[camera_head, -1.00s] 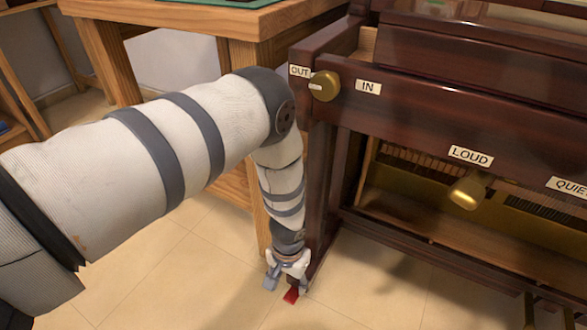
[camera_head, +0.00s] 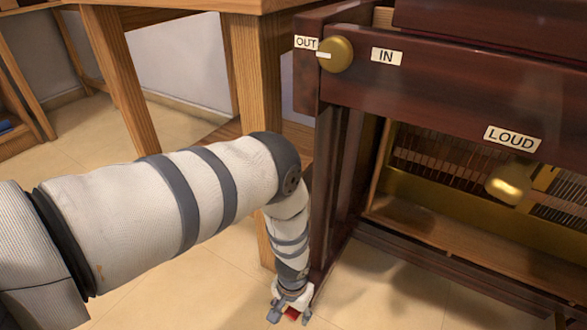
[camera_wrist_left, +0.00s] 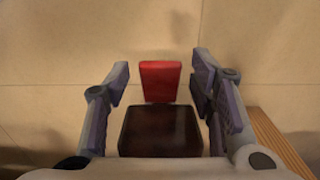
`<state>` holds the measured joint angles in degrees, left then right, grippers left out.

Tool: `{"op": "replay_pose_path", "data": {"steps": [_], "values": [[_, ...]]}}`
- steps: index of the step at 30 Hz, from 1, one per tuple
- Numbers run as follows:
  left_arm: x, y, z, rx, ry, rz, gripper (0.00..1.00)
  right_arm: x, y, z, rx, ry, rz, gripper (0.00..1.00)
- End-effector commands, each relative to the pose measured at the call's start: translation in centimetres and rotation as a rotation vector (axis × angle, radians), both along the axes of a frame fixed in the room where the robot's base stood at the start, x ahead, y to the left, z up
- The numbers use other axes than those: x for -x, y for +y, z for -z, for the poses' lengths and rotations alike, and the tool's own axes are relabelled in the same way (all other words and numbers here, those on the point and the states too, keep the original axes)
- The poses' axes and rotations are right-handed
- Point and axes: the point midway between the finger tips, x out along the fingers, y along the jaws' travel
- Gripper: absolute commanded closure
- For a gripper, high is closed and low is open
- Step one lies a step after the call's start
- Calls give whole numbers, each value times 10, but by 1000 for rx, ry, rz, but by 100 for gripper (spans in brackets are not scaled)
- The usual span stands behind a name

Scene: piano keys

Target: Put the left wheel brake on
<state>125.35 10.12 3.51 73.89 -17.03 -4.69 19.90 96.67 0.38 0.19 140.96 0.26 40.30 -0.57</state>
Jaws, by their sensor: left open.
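The wheel brake is a small red tab (camera_wrist_left: 160,81) near the floor at the foot of the piano's left front leg. Nearer the camera in the left wrist view is a dark brown block (camera_wrist_left: 160,130), right beside the tab. My left gripper (camera_wrist_left: 161,74) is open, with one finger on each side of the tab and the block, and gaps show on both sides. In the head view the left gripper (camera_head: 289,311) points down at the floor, and a bit of the red tab (camera_head: 292,314) shows between its fingers. The wheel itself is hidden. My right gripper is not in view.
The dark wooden piano (camera_head: 440,100) stands on the right, with a brass OUT/IN knob (camera_head: 336,54) and a LOUD knob (camera_head: 508,184). A wooden table leg (camera_head: 247,80) is close behind my left arm. Tiled floor (camera_head: 170,290) is clear in front.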

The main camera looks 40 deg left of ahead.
Motion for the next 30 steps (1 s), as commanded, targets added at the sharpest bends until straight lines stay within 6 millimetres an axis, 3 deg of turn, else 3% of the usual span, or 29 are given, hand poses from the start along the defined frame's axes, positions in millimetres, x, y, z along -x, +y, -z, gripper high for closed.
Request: {"op": "replay_pose_path", "data": {"steps": [2,9,20,30], "values": [[0,0,-1,0,0,0,50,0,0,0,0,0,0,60],[0,0,-1,0,0,0,98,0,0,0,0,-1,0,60],[3,-1,0,-15,-57,3,99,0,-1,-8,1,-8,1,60],[8,-3,10,-70,-290,6,99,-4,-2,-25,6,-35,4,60]]}}
